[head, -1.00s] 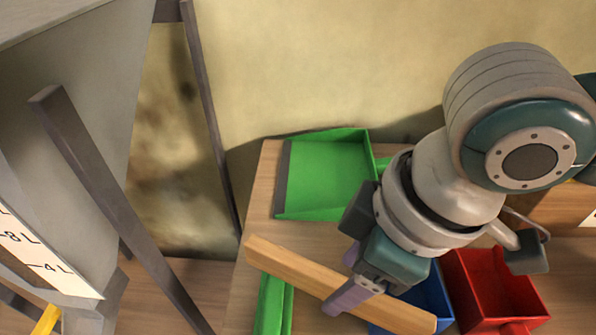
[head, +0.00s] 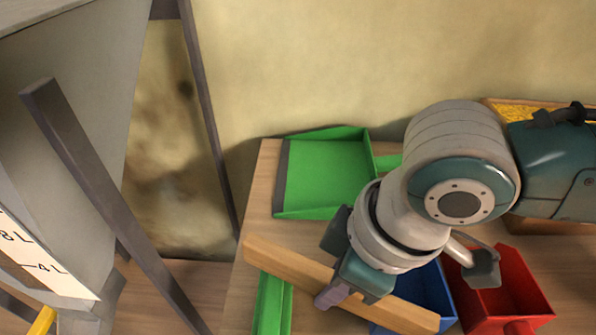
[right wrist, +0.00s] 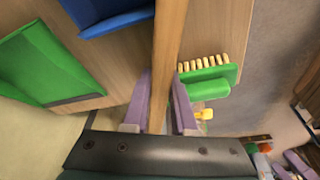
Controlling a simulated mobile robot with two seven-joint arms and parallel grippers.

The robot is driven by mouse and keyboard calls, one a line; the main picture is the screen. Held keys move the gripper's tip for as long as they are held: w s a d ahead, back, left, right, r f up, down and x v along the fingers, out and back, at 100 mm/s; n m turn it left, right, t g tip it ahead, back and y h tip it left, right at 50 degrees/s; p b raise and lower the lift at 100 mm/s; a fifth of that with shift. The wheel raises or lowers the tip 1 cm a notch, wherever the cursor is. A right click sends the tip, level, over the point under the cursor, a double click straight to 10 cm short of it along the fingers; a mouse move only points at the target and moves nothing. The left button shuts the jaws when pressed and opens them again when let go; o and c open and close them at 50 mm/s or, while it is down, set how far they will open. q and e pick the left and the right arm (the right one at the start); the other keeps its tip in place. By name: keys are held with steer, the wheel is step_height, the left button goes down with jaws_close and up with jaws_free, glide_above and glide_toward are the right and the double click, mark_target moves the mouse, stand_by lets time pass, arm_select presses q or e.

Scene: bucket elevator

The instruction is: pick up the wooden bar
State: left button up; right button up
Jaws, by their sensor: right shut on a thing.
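The wooden bar (head: 290,266) is a long, light brown plank. In the head view it lies slantwise above the wooden table, from the left edge toward the blue bucket. My right gripper (head: 332,296) is shut on the bar near its middle, its purple fingers on both sides of it. In the right wrist view the bar (right wrist: 168,60) runs upward between the two fingers (right wrist: 160,105). Whether the bar touches the table is hard to tell. My left gripper is not in view.
A green dustpan (head: 325,178) lies on the table (head: 262,205) behind the bar. A blue bucket (head: 428,290) and a red bucket (head: 500,293) stand at the right. A green brush (right wrist: 208,80) shows in the wrist view. A grey metal frame (head: 105,195) stands at the left.

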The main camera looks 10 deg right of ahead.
jaws_close()
